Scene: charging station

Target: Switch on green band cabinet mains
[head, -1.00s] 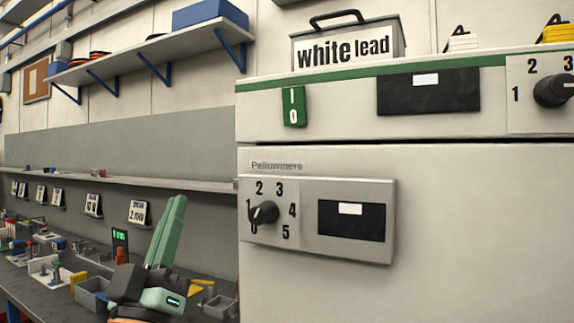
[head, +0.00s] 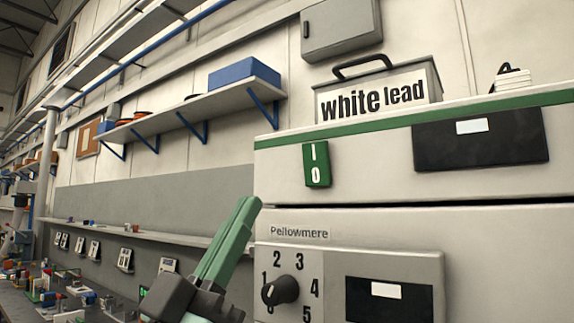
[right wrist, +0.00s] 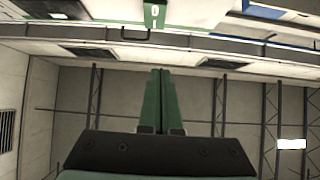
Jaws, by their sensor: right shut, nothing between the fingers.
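The cabinet with a green band (head: 400,119) along its top edge stands at the right in the head view. A green rocker switch (head: 316,164) marked I above 0 sits on its upper front panel; I cannot tell which end is pressed in. The switch also shows at the top of the right wrist view (right wrist: 153,14). My right gripper (head: 249,203) has green fingers, shut and empty, pointing up, below and left of the switch and apart from it in the picture. The fingers show shut in the right wrist view too (right wrist: 160,72). My left gripper is not in view.
Below the switch is a black rotary knob (head: 281,290) with numbers around it, beside a dark display panel (head: 389,303). A "white lead" case (head: 379,97) stands on top of the cabinet. A cluttered bench (head: 25,307) and a wall shelf (head: 190,110) are at the left.

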